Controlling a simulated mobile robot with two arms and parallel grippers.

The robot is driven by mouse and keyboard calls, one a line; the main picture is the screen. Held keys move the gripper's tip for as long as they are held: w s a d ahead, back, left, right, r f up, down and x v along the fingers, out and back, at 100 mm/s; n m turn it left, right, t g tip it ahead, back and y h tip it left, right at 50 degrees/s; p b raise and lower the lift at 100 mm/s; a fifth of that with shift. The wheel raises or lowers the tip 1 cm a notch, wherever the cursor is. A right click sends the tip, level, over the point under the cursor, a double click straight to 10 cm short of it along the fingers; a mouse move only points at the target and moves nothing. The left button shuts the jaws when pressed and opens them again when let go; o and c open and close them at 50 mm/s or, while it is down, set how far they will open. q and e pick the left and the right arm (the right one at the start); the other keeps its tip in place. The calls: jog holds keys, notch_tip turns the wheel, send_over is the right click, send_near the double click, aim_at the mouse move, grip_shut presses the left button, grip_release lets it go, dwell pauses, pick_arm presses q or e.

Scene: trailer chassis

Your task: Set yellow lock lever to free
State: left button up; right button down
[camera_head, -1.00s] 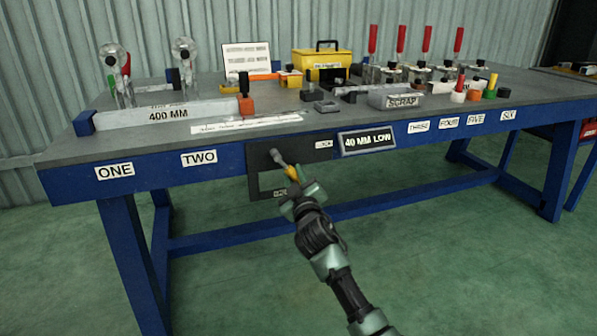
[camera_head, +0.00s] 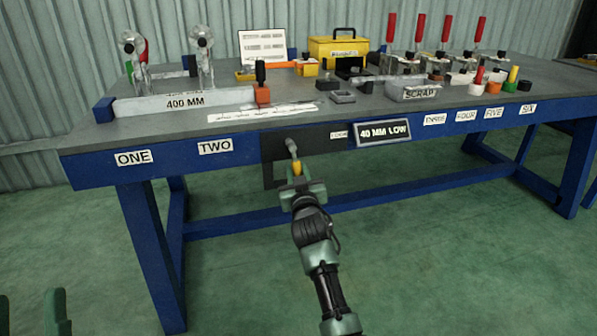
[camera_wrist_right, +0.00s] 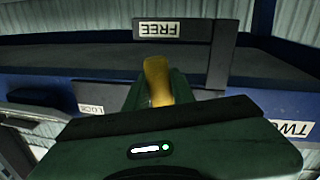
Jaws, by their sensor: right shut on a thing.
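The lock lever has a grey shaft (camera_head: 292,149) and a yellow grip (camera_head: 297,168). It stands out from a dark plate (camera_head: 312,141) on the bench front and points downward, slightly right. My right gripper (camera_head: 298,184) is shut on the yellow grip, which also shows between its fingers in the wrist view (camera_wrist_right: 157,82). In that view the FREE label (camera_wrist_right: 160,29) is upside down, beyond the lever, and the LOCK label (camera_wrist_right: 90,109) is to the left. In the head view my gripper hides the FREE label. My left gripper (camera_head: 34,316) shows partly at lower left, fingers apart.
The blue bench front (camera_head: 240,163) runs behind my right gripper, with a 40 MM LOW sign (camera_head: 383,132) to the right. Clamps, a yellow box (camera_head: 337,47) and a SCRAP tray (camera_head: 412,92) stand on top. The green floor in front is clear.

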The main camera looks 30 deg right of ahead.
jog(key=shift+a+f, duration=0.1)
jog(key=shift+f, duration=0.05)
jog(key=c, duration=1.3)
grip_release()
jog(key=shift+o, duration=0.6)
jog(key=shift+s, duration=0.15)
pick_arm(q)
jog(key=w+f+g+y+p, duration=0.2)
jog(key=w+f+g, duration=0.2)
jog(key=f, duration=0.5)
jog(key=shift+w+g, duration=0.3)
jog(key=shift+g, duration=0.7)
pick_arm(e)
jog(key=v, duration=0.7)
jog(key=shift+s+a, duration=0.2)
